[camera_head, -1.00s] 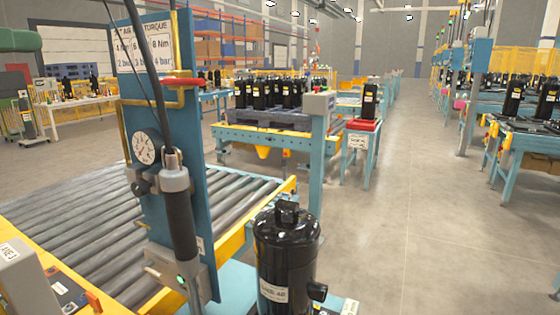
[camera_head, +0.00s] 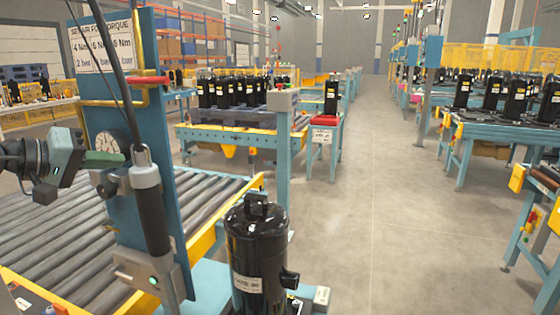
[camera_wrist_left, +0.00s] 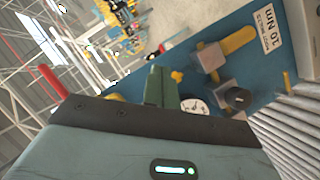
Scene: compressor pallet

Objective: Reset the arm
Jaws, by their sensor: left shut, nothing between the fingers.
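My left gripper (camera_head: 120,159) comes in from the left edge in the head view, at the height of the pressure gauge (camera_head: 107,144) on the blue panel (camera_head: 176,150). Its green fingers are shut with nothing between them. They point right and overlap the lower part of the gauge in the picture; I cannot tell whether they touch the panel. In the left wrist view the closed fingers (camera_wrist_left: 161,86) point toward the panel (camera_wrist_left: 262,48), with the gauge (camera_wrist_left: 195,107) just beside them. My right gripper is in neither view.
A black tool (camera_head: 152,205) hangs in front of the panel. A black compressor (camera_head: 256,255) stands upright at the front. A roller conveyor (camera_head: 60,235) runs behind the panel. Several compressors stand on a pallet (camera_head: 235,118) farther back. Floor (camera_head: 400,230) is clear at centre right.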

